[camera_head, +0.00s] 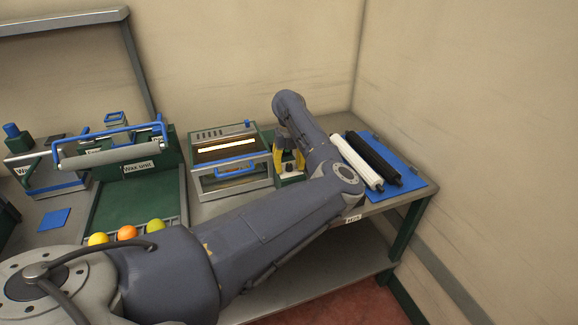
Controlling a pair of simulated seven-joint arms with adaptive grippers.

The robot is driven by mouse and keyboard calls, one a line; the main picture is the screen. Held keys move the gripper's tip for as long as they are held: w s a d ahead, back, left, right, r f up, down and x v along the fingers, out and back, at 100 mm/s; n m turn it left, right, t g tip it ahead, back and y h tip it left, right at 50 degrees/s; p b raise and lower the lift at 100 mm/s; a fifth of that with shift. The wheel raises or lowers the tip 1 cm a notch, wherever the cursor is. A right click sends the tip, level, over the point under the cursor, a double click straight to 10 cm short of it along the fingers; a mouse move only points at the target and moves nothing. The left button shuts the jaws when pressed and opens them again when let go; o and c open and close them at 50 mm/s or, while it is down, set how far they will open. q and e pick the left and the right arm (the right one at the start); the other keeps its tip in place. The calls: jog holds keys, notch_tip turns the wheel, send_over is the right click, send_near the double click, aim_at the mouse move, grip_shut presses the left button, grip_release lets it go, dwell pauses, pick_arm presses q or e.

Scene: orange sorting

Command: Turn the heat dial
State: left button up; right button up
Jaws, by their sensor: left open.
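A grey and green heater box (198,178) with a glowing slot, a window and a blue handle (235,162) stands mid-table. A small blue knob (247,124) sits on its top right. I cannot make out the heat dial for certain; my left gripper covers part of the area at the box's right side. My left arm reaches in from the lower left and bends back over the table. My left gripper (289,168), dark with yellow parts, is open, pointing down just right of the box. I cannot tell whether it touches anything. My right gripper is out of view.
A white roller (355,160) and a black roller (374,158) lie on a blue mat (408,176) at right. The wax unit (138,180) with a blue-handled roller stands left. Yellow, orange and green balls (127,232) sit before it. A blue square (54,219) lies further left.

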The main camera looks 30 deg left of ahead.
aim_at(289, 165)
pick_arm(q)
jog(key=shift+r, duration=0.15)
notch_tip(289, 165, up, 12)
dwell(0.5)
dwell(0.3)
